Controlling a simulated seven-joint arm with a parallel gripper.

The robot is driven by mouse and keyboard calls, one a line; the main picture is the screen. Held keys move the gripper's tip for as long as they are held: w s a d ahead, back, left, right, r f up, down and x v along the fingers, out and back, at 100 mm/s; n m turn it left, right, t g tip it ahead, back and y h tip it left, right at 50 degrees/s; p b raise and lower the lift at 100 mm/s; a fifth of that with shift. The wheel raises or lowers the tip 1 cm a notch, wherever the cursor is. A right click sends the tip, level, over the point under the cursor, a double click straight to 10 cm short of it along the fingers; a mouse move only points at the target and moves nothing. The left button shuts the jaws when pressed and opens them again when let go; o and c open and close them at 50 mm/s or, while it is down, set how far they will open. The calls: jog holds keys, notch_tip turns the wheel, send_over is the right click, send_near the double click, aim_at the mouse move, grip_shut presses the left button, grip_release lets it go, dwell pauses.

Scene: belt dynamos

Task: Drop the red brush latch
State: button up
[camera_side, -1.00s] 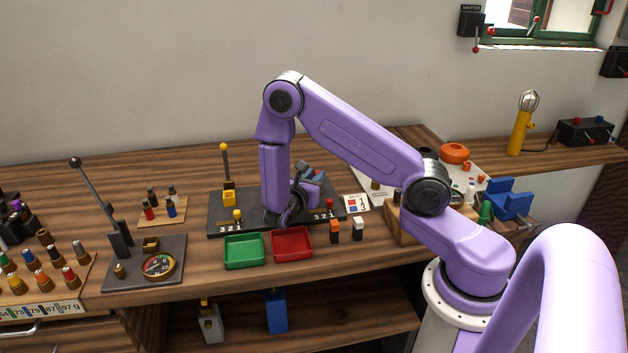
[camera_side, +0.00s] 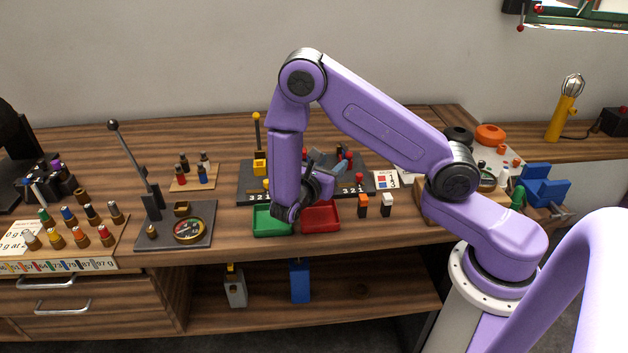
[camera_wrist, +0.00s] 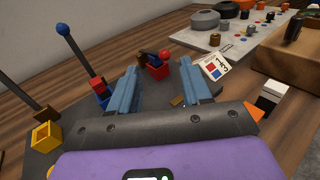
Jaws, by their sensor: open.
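In the wrist view a red block (camera_wrist: 156,71) with a short dark lever ending in a red ball (camera_wrist: 165,54) stands beyond my fingers; I take this as the red brush latch. The lever lies low and nearly flat. My gripper (camera_wrist: 160,78) is open, its two blue-grey fingers apart and empty, with the red block showing between and past the tips. No contact shows. In the side view my gripper's wrist hangs in front of the dark board (camera_side: 249,186) and hides part of it; which red piece there is the latch I cannot tell.
A blue-balled lever (camera_wrist: 63,30) and a yellow box (camera_wrist: 46,135) stand left in the wrist view. Green (camera_side: 272,233) and red (camera_side: 321,228) trays lie in front of the board. Orange-topped (camera_side: 363,206) and white-topped (camera_side: 387,206) blocks stand right of them.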

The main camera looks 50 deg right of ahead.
aim_at(347, 157)
jog(key=s+a, duration=0.1)
jog(key=a, duration=0.7)
jog(key=shift+s+a+r, duration=0.25)
jog(key=shift+r, duration=0.1)
